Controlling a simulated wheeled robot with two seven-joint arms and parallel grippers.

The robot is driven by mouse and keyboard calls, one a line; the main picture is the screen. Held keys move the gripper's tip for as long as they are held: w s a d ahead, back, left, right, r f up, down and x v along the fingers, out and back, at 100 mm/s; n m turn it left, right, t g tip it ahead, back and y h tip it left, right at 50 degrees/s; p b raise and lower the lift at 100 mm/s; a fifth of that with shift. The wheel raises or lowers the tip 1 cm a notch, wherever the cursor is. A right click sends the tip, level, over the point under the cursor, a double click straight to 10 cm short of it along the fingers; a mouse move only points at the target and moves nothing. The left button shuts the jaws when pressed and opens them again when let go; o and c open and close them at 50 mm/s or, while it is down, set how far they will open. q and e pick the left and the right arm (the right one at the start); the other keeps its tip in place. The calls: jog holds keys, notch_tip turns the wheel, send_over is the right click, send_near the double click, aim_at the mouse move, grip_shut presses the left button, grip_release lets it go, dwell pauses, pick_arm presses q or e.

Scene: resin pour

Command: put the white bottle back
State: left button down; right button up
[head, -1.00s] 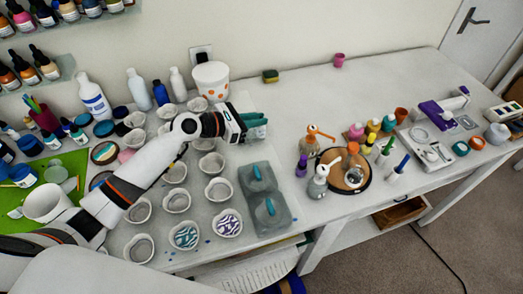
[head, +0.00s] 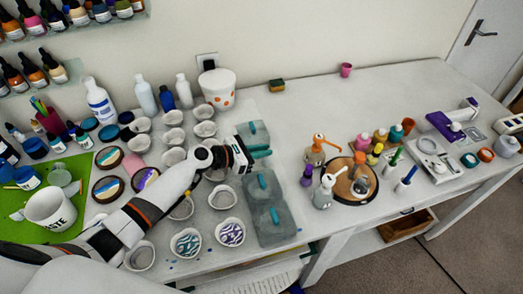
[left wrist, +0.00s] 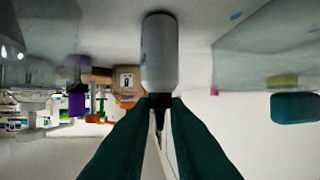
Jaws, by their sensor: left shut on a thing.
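In the left wrist view, a whitish bottle (left wrist: 160,52) with a dark neck shows in the middle, and my left gripper (left wrist: 160,103) has its dark teal fingers shut on the neck end. That view appears upside down, with the tabletop along its top. In the head view my left gripper (head: 268,151) is over the table, between the back grey block and the nearer grey blocks. I cannot make out the held bottle there. Other white bottles stand by the wall at the back left (head: 100,101), (head: 145,97), (head: 183,91). My right gripper is not in view.
Grey blocks with teal handles (head: 266,222) lie beside the gripper. Several white cups (head: 223,198) stand around my arm. To the right are a round wooden tray (head: 340,200) and pump bottles (head: 323,197). A spotted white pot (head: 217,90) is behind.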

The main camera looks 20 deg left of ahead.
pick_arm(q)
jog(key=shift+f, duration=0.15)
jog(key=c, duration=1.4)
grip_release()
jog(key=shift+r, duration=0.3)
jog(key=b+v, duration=0.1)
jog(key=v, duration=1)
jog(key=shift+s+a+f+b, duration=0.1)
jog(key=shift+a+b, duration=0.1)
jog(key=shift+b, duration=0.15)
jog(key=shift+s+a, duration=0.2)
jog(key=shift+s, duration=0.1)
